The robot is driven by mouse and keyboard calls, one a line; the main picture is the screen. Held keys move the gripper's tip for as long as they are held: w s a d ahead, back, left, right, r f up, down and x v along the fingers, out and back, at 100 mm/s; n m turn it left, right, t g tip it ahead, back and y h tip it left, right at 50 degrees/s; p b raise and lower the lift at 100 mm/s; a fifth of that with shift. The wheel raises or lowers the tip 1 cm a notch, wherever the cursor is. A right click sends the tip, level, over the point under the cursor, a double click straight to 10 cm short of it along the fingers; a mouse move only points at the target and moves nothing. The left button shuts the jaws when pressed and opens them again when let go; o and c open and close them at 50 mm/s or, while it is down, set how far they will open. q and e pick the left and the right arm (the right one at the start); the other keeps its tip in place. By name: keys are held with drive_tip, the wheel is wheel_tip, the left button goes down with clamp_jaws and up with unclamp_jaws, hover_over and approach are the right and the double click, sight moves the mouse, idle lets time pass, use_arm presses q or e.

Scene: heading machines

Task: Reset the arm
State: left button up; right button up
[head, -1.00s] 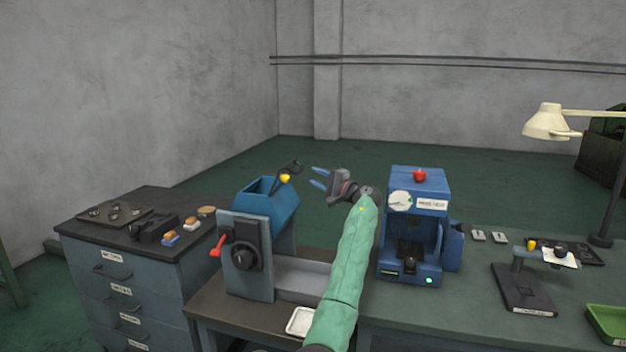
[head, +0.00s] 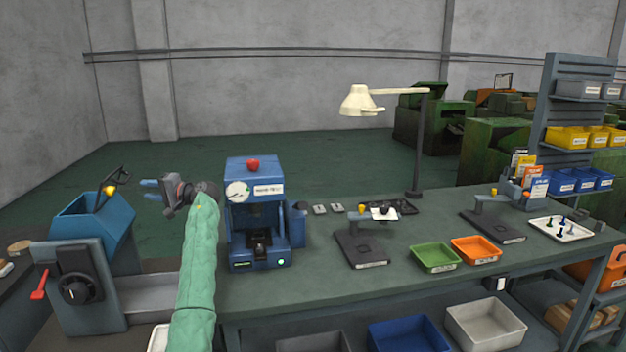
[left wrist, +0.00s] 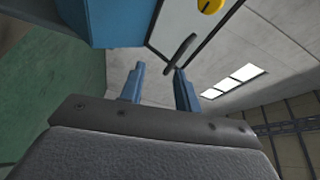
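My left arm comes up in a green sleeve, and its left gripper (head: 152,190) is held in the air with its blue fingers pointing left. It is between the blue hopper machine (head: 92,222) and the blue press-like machine (head: 254,212). In the left wrist view the two fingers (left wrist: 158,84) stand apart with nothing between them. My right gripper is not in view.
The bench (head: 320,280) holds a dark stand (head: 360,248), a cream lamp (head: 362,103), a green tray (head: 436,258) and an orange tray (head: 476,250). A rack with yellow and blue bins (head: 575,135) stands at the right. Open floor lies behind the bench.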

use_arm(q)
drive_tip(key=s+d+r+n+t+h, duration=0.45)
drive_tip(key=d+h, duration=0.25)
drive_tip(key=d, duration=0.2)
drive_tip(key=s+d+f+m+t+h, duration=0.15)
drive_tip(key=s+d+f+h, duration=0.25)
drive_tip(key=s+d+f, duration=0.45)
drive_tip(key=s+d+f+m+t+h, duration=0.1)
drive_tip(key=s+d+f+m+h, duration=0.2)
drive_tip(key=s+d+f+h, duration=0.5)
drive_tip(key=s+d+f+m+g, duration=0.1)
drive_tip(key=s+d+f, duration=0.4)
drive_tip(key=s+f, duration=0.45)
drive_tip(key=s+d+f+m+g, duration=0.15)
drive_tip(key=s+d+f, duration=0.25)
drive_tip(key=s+f, duration=0.55)
drive_tip(key=s+d+f+g, duration=0.1)
drive_tip(key=s+f+g, duration=0.2)
drive_tip(key=s+f, duration=0.7)
drive_tip(key=s+f+g, duration=0.3)
drive_tip(key=s+f, duration=0.6)
drive_tip(key=s, duration=0.7)
drive_tip(key=shift+s+d+f, duration=0.35)
drive_tip(key=shift+s+d, duration=0.05)
